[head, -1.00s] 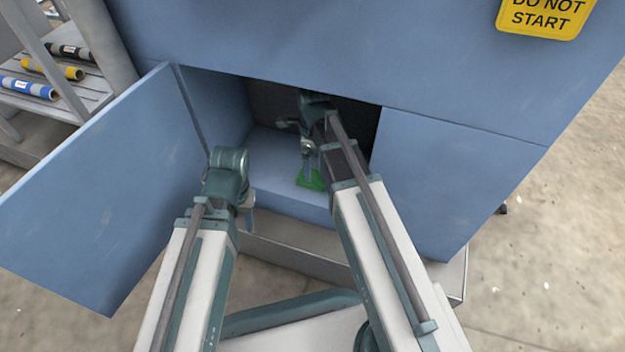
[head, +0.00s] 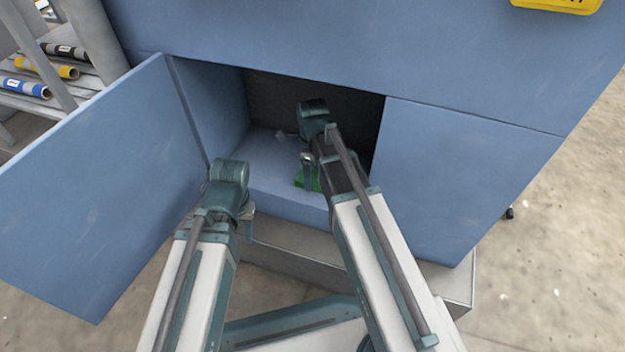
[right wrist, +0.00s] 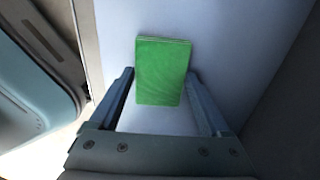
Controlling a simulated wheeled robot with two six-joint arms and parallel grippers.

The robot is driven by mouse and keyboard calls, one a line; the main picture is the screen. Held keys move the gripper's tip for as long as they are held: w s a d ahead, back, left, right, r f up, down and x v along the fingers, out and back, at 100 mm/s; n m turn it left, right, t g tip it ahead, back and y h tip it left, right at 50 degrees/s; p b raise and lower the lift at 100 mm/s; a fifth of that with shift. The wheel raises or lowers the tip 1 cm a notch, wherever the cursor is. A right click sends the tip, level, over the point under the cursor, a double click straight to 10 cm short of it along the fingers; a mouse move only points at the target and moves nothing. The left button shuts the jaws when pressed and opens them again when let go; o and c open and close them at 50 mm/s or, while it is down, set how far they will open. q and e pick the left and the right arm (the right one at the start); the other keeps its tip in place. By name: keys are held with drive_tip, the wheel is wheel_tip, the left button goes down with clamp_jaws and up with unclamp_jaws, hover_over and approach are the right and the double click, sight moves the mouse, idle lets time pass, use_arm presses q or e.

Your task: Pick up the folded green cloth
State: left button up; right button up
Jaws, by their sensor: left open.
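The folded green cloth (head: 299,181) lies on the floor of the open blue cabinet, partly hidden behind my right gripper in the head view. In the right wrist view the cloth (right wrist: 162,72) is a flat green rectangle. My right gripper (head: 308,178) is inside the cabinet at the cloth. In the right wrist view my right gripper (right wrist: 160,74) is open, with one finger on each side of the cloth's near part. I cannot tell whether the fingers touch it. My left gripper (head: 247,228) is outside the cabinet, in front of its opening, open and mostly hidden by its wrist.
The cabinet door (head: 95,190) stands swung open at the left. A fixed blue panel (head: 455,175) bounds the opening on the right. A grey step (head: 300,262) runs below the opening.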

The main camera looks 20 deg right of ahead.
drive_tip(key=c, duration=0.5)
drive_tip(key=shift+r+p, duration=0.75)
drive_tip(key=shift+r, duration=0.05)
wheel_tip(320, 180, up, 3)
drive_tip(key=p, duration=0.2)
drive_tip(key=shift+a+f+p, duration=0.15)
drive_tip(key=shift+p, duration=0.2)
drive_tip(key=s+a, duration=0.3)
drive_tip(key=a, duration=1.2)
drive_tip(key=shift+a+r+p, duration=0.25)
drive_tip(key=shift+r+p, duration=0.1)
drive_tip(key=shift+p, duration=0.05)
